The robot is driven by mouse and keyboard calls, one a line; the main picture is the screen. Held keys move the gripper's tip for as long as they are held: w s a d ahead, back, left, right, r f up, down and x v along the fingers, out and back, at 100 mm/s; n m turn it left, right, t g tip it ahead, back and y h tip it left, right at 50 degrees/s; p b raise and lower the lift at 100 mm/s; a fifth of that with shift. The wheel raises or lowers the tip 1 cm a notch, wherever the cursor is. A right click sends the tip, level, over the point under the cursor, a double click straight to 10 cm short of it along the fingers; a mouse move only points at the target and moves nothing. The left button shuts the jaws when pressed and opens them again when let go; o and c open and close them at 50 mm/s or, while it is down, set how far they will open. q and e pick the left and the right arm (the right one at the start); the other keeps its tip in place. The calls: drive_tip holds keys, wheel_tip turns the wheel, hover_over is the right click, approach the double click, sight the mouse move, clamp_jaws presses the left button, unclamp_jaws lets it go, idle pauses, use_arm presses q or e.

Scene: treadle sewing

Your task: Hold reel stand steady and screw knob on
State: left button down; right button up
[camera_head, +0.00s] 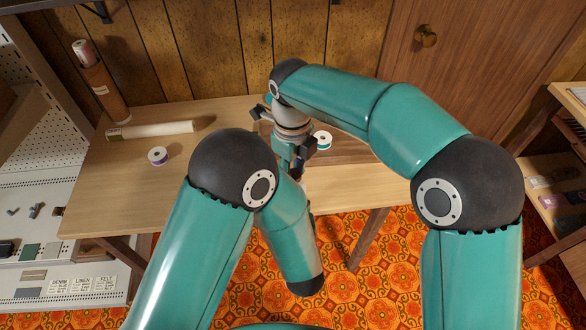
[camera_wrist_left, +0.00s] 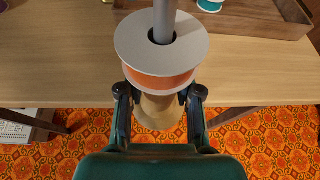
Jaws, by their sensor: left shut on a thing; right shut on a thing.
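In the left wrist view the reel stand's grey post (camera_wrist_left: 164,22) rises through a reel with a grey flange and orange band (camera_wrist_left: 160,82). A pale tan part (camera_wrist_left: 158,114) shows below it. My left gripper (camera_wrist_left: 160,98) is shut on the stand, one dark finger on each side just below the reel. My left arm hides this gripper in the head view. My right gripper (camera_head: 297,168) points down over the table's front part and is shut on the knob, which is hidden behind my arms. The post's top is outside the left wrist view.
The wooden table (camera_head: 105,185) carries a wooden tray (camera_head: 345,153) with a white-and-teal spool (camera_head: 322,140). A purple spool (camera_head: 157,156), a pale roll (camera_head: 150,130) and a brown tube (camera_head: 103,92) stand or lie at left. The table's left front is clear.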

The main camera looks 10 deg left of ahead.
drive_tip(key=shift+w+r, duration=0.1)
drive_tip(key=shift+w, duration=0.05)
drive_tip(key=o, duration=0.8)
drive_tip(key=shift+c, duration=0.2)
drive_tip(key=shift+r, duration=2.2)
drive_tip(key=shift+n, duration=0.3)
drive_tip(key=shift+c, duration=0.4)
